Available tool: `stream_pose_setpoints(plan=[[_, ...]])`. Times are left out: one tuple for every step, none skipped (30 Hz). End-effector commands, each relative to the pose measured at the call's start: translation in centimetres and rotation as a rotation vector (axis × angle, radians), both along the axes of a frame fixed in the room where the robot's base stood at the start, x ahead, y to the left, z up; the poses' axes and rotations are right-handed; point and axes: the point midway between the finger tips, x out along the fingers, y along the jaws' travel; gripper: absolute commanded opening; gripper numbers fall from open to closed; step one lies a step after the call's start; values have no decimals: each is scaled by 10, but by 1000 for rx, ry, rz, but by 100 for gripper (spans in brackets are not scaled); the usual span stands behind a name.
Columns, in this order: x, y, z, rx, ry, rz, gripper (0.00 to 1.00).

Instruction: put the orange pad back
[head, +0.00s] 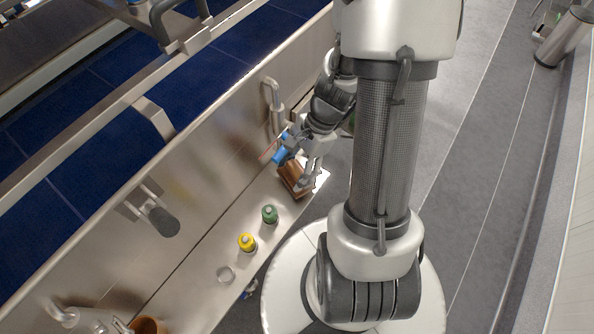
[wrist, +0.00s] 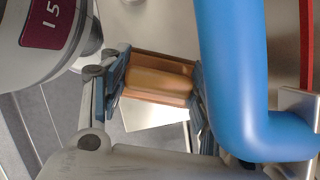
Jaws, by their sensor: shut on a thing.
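The orange pad (wrist: 157,80) is between the two blue-grey fingertips of my gripper (wrist: 157,90) in the wrist view. It is a block with a lighter orange raised middle and brown-orange edges. My gripper is shut on it. In the head view the pad (head: 291,178) shows as a brown-orange block at the far end of the metal ledge (head: 205,262), with my gripper (head: 303,172) over its right side. I cannot tell whether the pad touches the ledge.
A blue pipe (wrist: 228,80) passes close beside my gripper; it also shows in the head view (head: 282,155). A green-capped bottle (head: 270,214), a yellow-capped bottle (head: 247,242) and a metal ring (head: 225,274) stand along the ledge. A metal wall (head: 200,165) rises behind.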

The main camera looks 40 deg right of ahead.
Motion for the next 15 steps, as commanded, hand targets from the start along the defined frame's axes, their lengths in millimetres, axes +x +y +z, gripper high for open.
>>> stream_pose_setpoints(plan=[[0,-2,-13,-1,2,-2,24],[0,-3,-16,-2,2,-4,24],[0,-3,-16,-2,2,-4,24],[0,-3,-16,-2,1,-4,24],[0,-3,-15,-2,1,-4,24],[0,-3,-14,-2,1,-4,24],[0,-3,-14,-2,0,-3,24],[0,-3,-14,-2,0,-3,24],[0,-3,-14,-2,0,-3,24],[0,-3,-14,-2,0,-3,24],[0,-3,-15,-2,0,-3,24],[0,-3,-17,-2,0,-3,24],[0,-3,-18,-2,0,-3,24],[0,-3,-18,-2,0,-3,58],[0,-3,-17,-2,0,-3,61]])
